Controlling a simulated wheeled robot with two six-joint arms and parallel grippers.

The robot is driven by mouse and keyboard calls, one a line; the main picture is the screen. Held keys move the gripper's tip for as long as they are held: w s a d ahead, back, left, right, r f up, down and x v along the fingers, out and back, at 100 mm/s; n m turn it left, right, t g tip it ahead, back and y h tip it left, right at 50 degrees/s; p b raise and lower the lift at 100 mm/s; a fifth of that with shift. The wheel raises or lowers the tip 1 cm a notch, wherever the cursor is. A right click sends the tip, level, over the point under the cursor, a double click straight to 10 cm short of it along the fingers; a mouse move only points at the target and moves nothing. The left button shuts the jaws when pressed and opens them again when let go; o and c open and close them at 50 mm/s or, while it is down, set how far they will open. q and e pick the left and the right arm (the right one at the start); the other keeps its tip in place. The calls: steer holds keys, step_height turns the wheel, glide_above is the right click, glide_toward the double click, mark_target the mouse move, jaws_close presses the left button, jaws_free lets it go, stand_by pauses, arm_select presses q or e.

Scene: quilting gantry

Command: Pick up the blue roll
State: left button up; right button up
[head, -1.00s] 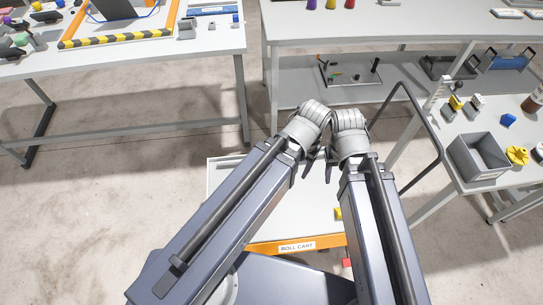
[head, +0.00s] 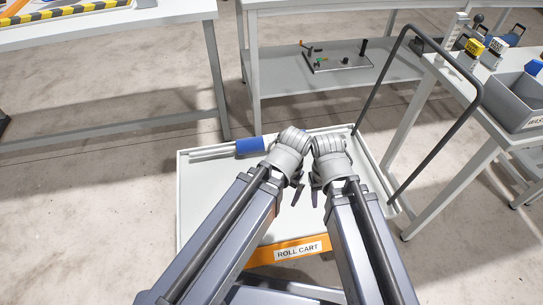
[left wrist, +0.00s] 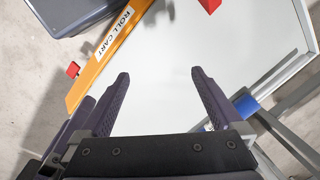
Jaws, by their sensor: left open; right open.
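The blue roll (head: 249,146) lies at the far edge of the white roll cart (head: 200,200), with grey rods running left from it. The left wrist view also shows the blue roll (left wrist: 246,106) at the right, beyond the fingers. My left gripper (head: 297,192) is over the cart, nearer me and right of the roll; it is mostly hidden by its arm. In the left wrist view my left gripper (left wrist: 160,82) is open and empty above the bare cart top. My right gripper (head: 316,192) is beside it, open, its fingers partly hidden. Neither touches the roll.
The cart has an orange front edge with a ROLL CART label (head: 298,250) and a dark handle (head: 440,55) at the right. Red pieces (left wrist: 73,69) show in the left wrist view. A grey bin (head: 515,100) stands on the right table. The cart's left part is clear.

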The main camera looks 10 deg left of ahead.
arm_select(q)
step_height(320, 180, down, 6)
steer(key=w+b, duration=0.3)
steer(key=b, duration=0.2)
steer(key=m+h, duration=0.1)
steer(key=m, duration=0.8)
glide_above(272, 137)
steer(key=shift+s+d+f+b, duration=0.15)
steer(key=shift+d+f+b, duration=0.1)
steer(key=shift+f, duration=0.25)
steer(key=shift+s+d+f+b, duration=0.15)
steer(key=shift+f+b, duration=0.05)
steer(key=shift+f, duration=0.25)
steer(key=shift+w+a+m, duration=0.3)
step_height(272, 137, down, 3)
steer(key=b, duration=0.2)
steer(key=shift+r+b, duration=0.15)
steer(key=shift+b, duration=0.25)
steer(key=f+b, duration=0.5)
steer(key=shift+a+f, duration=0.1)
steer(key=shift+a, duration=0.1)
arm_select(e)
step_height(272, 137, down, 16)
steer(key=shift+r, duration=0.25)
